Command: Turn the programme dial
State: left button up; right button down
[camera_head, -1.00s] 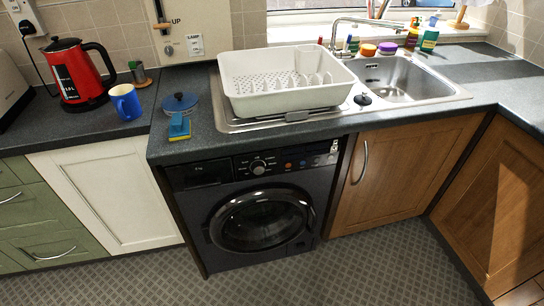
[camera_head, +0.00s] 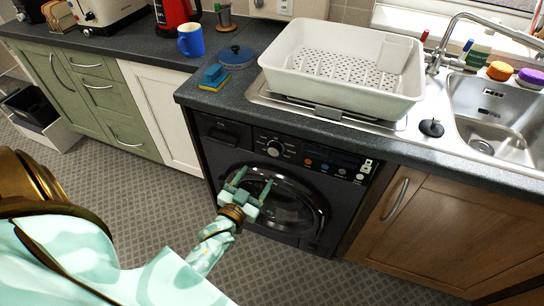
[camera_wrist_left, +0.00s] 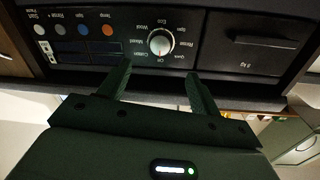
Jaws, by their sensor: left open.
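The programme dial (camera_head: 275,148) is a round silver knob on the control panel of the black washing machine (camera_head: 222,165), under the counter. The dial also shows in the left wrist view (camera_wrist_left: 161,42), upside down, with words around it. My left gripper (camera_head: 253,183) is in front of the machine's round door, below the dial. Its two fingers are apart and empty. In the left wrist view the left gripper (camera_wrist_left: 158,82) has the dial beyond and between its fingertips, with a gap to it. My right gripper is not in view.
The worktop above holds a white dish rack (camera_head: 340,80), a blue sponge (camera_head: 214,78), a blue lidded pot (camera_head: 236,56) and a blue mug (camera_head: 190,40). Coloured buttons (camera_head: 325,167) sit right of the dial. Wooden (camera_head: 440,220) and white (camera_head: 163,110) cupboard doors flank the machine.

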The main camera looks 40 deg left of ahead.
aim_at(273, 152)
pick_arm(q)
jog(key=w, duration=0.3)
jog(key=w+a+b, duration=0.1)
jog(key=w, duration=0.2)
jog(key=w+b, duration=0.1)
jog(key=w, duration=0.2)
jog(key=shift+a+f, duration=0.2)
jog(key=shift+a, duration=0.05)
jog(key=shift+w+a+r, duration=0.1)
jog(key=shift+w+a, duration=0.05)
jog(key=shift+w, duration=0.55)
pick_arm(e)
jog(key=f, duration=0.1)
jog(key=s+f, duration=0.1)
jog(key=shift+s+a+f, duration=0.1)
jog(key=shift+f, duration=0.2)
pick_arm(q)
jog(key=c, duration=1)
